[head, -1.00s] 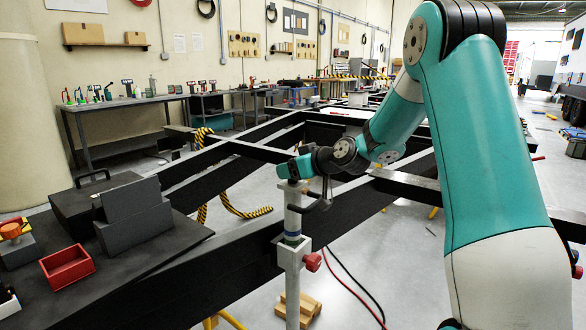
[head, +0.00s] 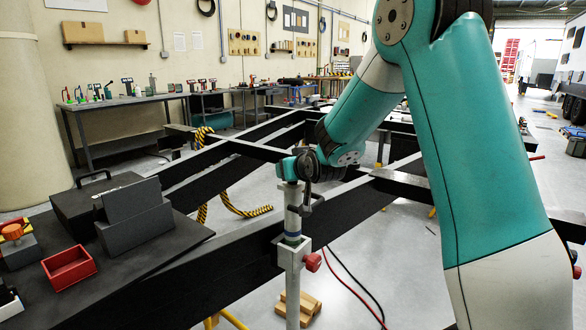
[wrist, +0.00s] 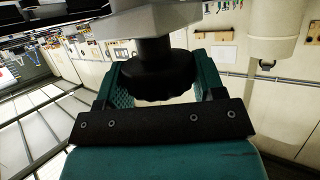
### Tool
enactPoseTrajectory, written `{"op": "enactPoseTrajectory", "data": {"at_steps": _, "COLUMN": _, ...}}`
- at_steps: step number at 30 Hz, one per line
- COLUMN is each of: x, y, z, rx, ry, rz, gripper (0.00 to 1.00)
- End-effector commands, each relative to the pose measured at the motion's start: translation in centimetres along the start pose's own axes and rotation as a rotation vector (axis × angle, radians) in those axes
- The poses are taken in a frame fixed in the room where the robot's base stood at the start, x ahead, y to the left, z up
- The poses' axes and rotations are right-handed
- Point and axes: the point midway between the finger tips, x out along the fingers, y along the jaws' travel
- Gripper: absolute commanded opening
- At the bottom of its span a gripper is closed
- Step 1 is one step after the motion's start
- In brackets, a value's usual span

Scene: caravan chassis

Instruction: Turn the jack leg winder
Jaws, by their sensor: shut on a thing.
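The jack leg (head: 292,222) is a pale upright post with a blue band and a red knob (head: 313,262), standing against the black chassis rail. My gripper (head: 288,169) is at the top of this post in the head view. In the wrist view, my gripper (wrist: 163,75) has its teal ribbed fingers on either side of a dark round winder knob (wrist: 150,84), and is shut on it. A grey stem and block sit above the knob there. A dark bracket-like part (head: 313,206) juts right from the post. The winder is mostly hidden by my gripper in the head view.
Black chassis beams (head: 180,270) run across the scene around the post. A dark deck at left holds a red tray (head: 69,268) and grey blocks. Wooden blocks (head: 298,305) and a red hose lie on the floor. A workbench (head: 130,103) stands along the wall.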

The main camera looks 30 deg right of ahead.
Motion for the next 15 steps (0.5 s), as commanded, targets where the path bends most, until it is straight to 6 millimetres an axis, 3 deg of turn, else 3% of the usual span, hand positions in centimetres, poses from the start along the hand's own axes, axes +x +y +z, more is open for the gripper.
{"op": "enactPoseTrajectory", "data": {"at_steps": 5, "x": 0.01, "y": -0.02, "z": 0.08, "rx": 0.001, "ry": -0.001, "rz": -0.002, "gripper": 0.39}}
{"op": "enactPoseTrajectory", "data": {"at_steps": 6, "x": 0.01, "y": -0.02, "z": 0.08, "rx": 0.001, "ry": -0.001, "rz": -0.002, "gripper": 0.67}}
{"op": "enactPoseTrajectory", "data": {"at_steps": 9, "x": 0.01, "y": 0.00, "z": 0.07, "rx": 0.000, "ry": -0.001, "rz": -0.002, "gripper": 0.88}}
{"op": "enactPoseTrajectory", "data": {"at_steps": 15, "x": 0.01, "y": 0.04, "z": 0.04, "rx": 0.000, "ry": -0.001, "rz": -0.001, "gripper": 0.88}}
